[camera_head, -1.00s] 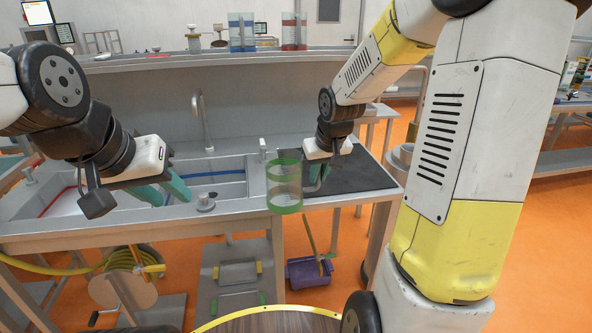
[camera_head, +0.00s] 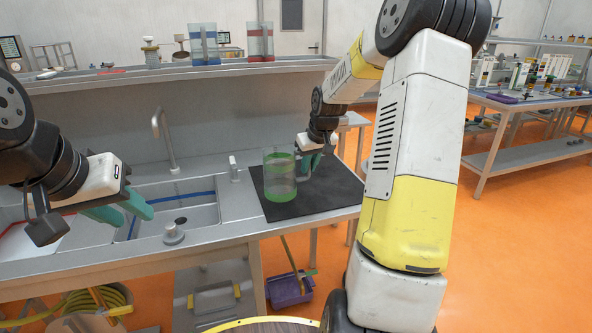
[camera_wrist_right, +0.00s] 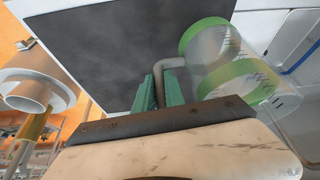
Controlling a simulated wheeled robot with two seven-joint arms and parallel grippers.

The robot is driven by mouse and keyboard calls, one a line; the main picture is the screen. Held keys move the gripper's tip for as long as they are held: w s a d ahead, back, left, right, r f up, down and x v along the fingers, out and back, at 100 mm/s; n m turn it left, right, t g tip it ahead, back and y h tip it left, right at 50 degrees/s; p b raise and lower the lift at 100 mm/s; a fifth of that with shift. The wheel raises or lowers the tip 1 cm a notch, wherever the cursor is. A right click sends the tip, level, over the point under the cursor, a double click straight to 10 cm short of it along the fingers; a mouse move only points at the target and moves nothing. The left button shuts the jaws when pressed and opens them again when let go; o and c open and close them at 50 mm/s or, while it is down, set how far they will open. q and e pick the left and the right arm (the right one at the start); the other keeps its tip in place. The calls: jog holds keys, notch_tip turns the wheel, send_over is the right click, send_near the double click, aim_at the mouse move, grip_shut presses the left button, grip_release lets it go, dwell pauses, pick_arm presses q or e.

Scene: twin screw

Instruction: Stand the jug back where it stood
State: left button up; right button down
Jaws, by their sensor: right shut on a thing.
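The jug (camera_head: 280,176) is a clear cylinder with a green top rim and a green base band. In the head view it is upright over the black mat (camera_head: 330,190), near the mat's left side; whether it touches the mat I cannot tell. My right gripper (camera_head: 303,166) is shut on the jug's grey handle, at the jug's right side. In the right wrist view the handle (camera_wrist_right: 172,64) runs between the green fingers to the jug (camera_wrist_right: 228,62). My left gripper (camera_head: 138,212) has its green fingers apart, empty, over the sink's front edge.
The sink (camera_head: 175,205) with a tap (camera_head: 163,135) lies left of the mat. A small grey knob (camera_head: 174,232) stands on the counter's front edge. A blue-banded jug (camera_head: 203,44) and a red-banded jug (camera_head: 260,42) stand on the back shelf.

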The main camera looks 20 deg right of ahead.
jog(key=shift+w+d+f, duration=0.25)
jog(key=shift+d+f, duration=0.05)
jog(key=shift+f, duration=0.3)
jog(key=shift+w+d+f, duration=0.25)
jog(key=shift+w+f, duration=0.05)
jog(key=shift+f, duration=0.35)
jog(key=shift+w+d+f, duration=0.25)
jog(key=shift+d+f, duration=0.05)
jog(key=shift+f, duration=0.4)
jog(key=c, duration=1.4)
grip_release()
jog(key=a+v, duration=0.1)
jog(key=v, duration=1.1)
jog(key=s+a+r, duration=0.4)
jog(key=s, duration=0.3)
jog(key=s+a+r, duration=0.4)
jog(key=s, duration=0.2)
jog(key=s+a, duration=0.3)
jog(key=s, duration=0.4)
jog(key=s+a+f+m+t+y, duration=0.1)
jog(key=s+a, duration=0.1)
jog(key=s, duration=0.6)
jog(key=shift+s+a+f, duration=0.15)
jog(key=shift+s+a, duration=0.05)
jog(key=shift+a, duration=0.2)
